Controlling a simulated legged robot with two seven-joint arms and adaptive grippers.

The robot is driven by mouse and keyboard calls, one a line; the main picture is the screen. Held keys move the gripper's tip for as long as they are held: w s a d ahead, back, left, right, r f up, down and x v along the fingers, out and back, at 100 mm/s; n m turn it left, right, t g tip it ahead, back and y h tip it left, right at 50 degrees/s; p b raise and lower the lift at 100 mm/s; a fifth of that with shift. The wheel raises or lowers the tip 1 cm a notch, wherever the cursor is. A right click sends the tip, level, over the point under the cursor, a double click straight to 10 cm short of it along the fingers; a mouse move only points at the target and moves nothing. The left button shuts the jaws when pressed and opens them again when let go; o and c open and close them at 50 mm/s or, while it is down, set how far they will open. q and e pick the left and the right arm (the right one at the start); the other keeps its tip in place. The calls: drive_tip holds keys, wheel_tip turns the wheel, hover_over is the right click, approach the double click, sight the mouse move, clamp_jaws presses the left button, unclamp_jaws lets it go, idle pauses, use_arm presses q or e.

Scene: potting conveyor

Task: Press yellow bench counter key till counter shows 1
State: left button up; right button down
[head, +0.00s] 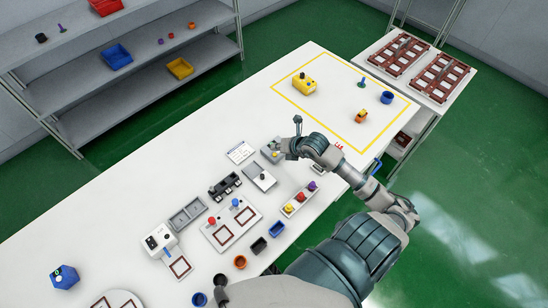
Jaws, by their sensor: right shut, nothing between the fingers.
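A small grey box (269,147) stands on the white bench, just left of my right gripper. A small yellow spot, which looks like a key (276,154), shows on it. The box's display is too small to read, and the hand partly hides the box. My right gripper (291,154) is shut and empty, close beside the box at its right. I cannot tell whether its fingertips touch the key. My left gripper is not in view.
A grey tray device (261,178) and a white card (240,152) lie left of the box. A tray with coloured knobs (301,198) is below. A yellow box (304,87) and an orange toy-like piece (361,116) stand inside the yellow outline. Bench between them is clear.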

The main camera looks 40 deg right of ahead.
drive_tip(key=shift+d+f, duration=0.3)
drive_tip(key=shift+f, duration=0.5)
drive_tip(key=shift+a+r, duration=0.25)
drive_tip(key=shift+a, duration=0.3)
drive_tip(key=shift+d+f, duration=0.15)
drive_tip(key=shift+d, duration=0.2)
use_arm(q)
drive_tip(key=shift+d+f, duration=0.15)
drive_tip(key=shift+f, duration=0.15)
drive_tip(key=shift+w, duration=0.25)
use_arm(e)
drive_tip(key=shift+a, duration=0.3)
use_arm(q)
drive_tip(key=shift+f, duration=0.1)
